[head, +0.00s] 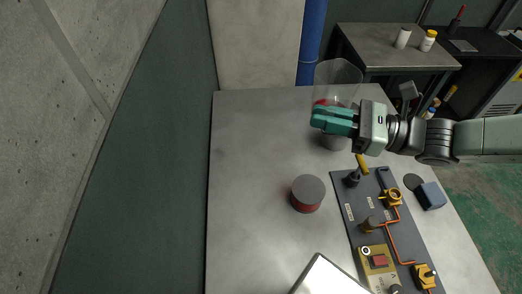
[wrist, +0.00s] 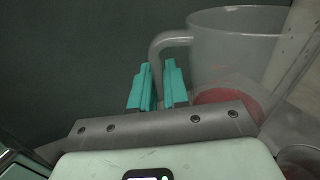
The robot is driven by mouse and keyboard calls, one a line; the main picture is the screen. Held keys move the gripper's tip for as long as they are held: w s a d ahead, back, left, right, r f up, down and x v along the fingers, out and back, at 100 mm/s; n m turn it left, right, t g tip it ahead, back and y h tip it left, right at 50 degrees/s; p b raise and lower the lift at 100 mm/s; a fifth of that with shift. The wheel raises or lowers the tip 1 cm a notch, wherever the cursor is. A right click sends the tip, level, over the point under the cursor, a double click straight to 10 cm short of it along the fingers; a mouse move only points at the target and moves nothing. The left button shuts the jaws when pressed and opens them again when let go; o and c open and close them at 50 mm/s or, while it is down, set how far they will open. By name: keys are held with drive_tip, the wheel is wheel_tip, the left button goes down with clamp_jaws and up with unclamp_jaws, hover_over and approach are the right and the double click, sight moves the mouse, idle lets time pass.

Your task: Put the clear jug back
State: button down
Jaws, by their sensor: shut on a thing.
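The clear jug (head: 338,74) is near the back right of the grey table in the head view. My gripper (head: 322,119) has its teal fingers in front of the jug's lower part, hiding some of it. In the wrist view the jug (wrist: 238,45) stands beyond and right of the fingers (wrist: 158,72), with its handle (wrist: 157,46) coming down to the fingertips. The gripper is shut on the jug, at the handle. Red shows at the jug's lower part. I cannot tell whether the jug touches the table.
A grey-topped red cylinder (head: 307,193) stands mid-table. A dark board (head: 352,212) with brass fittings and orange pipe lies at the right, beside a blue block (head: 431,196). A white-edged panel (head: 327,279) is at the front. The table's left side (head: 245,180) is clear.

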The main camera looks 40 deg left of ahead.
drive_tip(key=w+a+f+m+t+y, duration=0.15)
drive_tip(key=a+f+m+t, duration=0.35)
drive_tip(key=a+f+t, duration=0.6)
drive_tip(key=s+a+r+m+t+h, duration=0.35)
drive_tip(key=a+r+m+t, duration=0.45)
drive_tip(key=a+r, duration=0.6)
drive_tip(key=shift+h, duration=0.5)
drive_tip(key=f, duration=2.6)
drive_tip(key=shift+w+d+f, duration=0.3)
drive_tip(key=shift+w+d, duration=0.05)
drive_tip(key=shift+w, duration=0.05)
drive_tip(key=c, duration=1.1)
unclamp_jaws()
